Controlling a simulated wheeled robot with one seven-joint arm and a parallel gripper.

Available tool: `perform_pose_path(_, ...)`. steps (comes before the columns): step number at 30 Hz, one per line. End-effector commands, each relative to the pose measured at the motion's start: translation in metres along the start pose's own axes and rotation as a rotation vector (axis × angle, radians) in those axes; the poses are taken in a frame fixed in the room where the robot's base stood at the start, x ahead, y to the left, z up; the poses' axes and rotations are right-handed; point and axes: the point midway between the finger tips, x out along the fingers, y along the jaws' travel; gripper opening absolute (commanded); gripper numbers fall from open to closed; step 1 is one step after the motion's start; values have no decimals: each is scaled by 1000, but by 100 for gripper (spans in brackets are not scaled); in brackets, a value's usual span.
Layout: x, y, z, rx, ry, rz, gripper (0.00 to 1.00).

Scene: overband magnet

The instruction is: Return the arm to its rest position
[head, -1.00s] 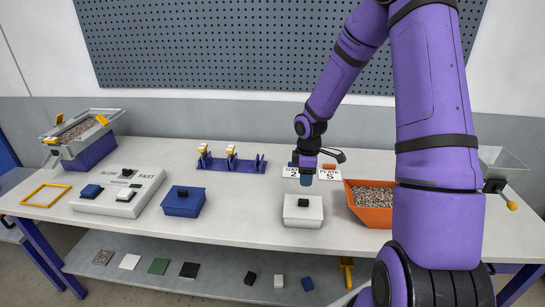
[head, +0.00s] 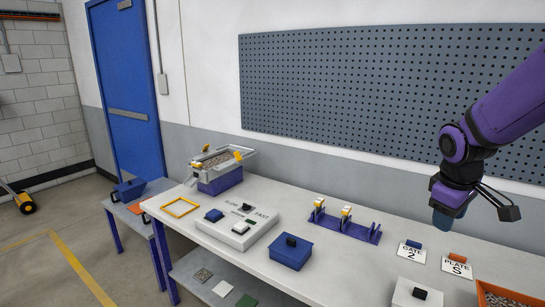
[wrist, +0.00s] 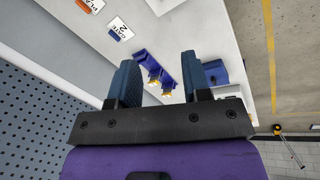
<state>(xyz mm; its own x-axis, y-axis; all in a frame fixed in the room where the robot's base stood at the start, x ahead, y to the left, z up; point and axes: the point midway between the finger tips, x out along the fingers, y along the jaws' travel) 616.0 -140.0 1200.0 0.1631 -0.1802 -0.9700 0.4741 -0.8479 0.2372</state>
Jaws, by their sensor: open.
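My gripper (head: 447,211) is at the right of the head view, held in the air above the back right of the table, its fingers hanging downward. In the wrist view its two blue-grey fingers (wrist: 158,82) stand apart with nothing between them, so it is open and empty. My purple arm comes in from the right edge. Below the gripper lie the GATE 2 card (head: 411,252) and the PLATE 5 card (head: 457,265). The gripper is apart from both.
The table (head: 345,272) holds a white lidded box (head: 416,296), an orange tray (head: 500,296), a blue box (head: 291,252), a SLOW/FAST button panel (head: 239,228), a purple rack (head: 345,228) and a hopper (head: 220,170). A pegboard (head: 380,90) is behind. Floor is open at left.

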Motion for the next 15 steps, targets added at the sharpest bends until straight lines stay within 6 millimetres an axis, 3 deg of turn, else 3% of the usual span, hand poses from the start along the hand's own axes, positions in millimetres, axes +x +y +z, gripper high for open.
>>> perform_pose_path(1,-16,-7,5,31,17,14,44)
perform_pose_path(6,-59,-29,24,152,74,33,44)
perform_pose_path(15,-119,-74,67,360,199,9,44)
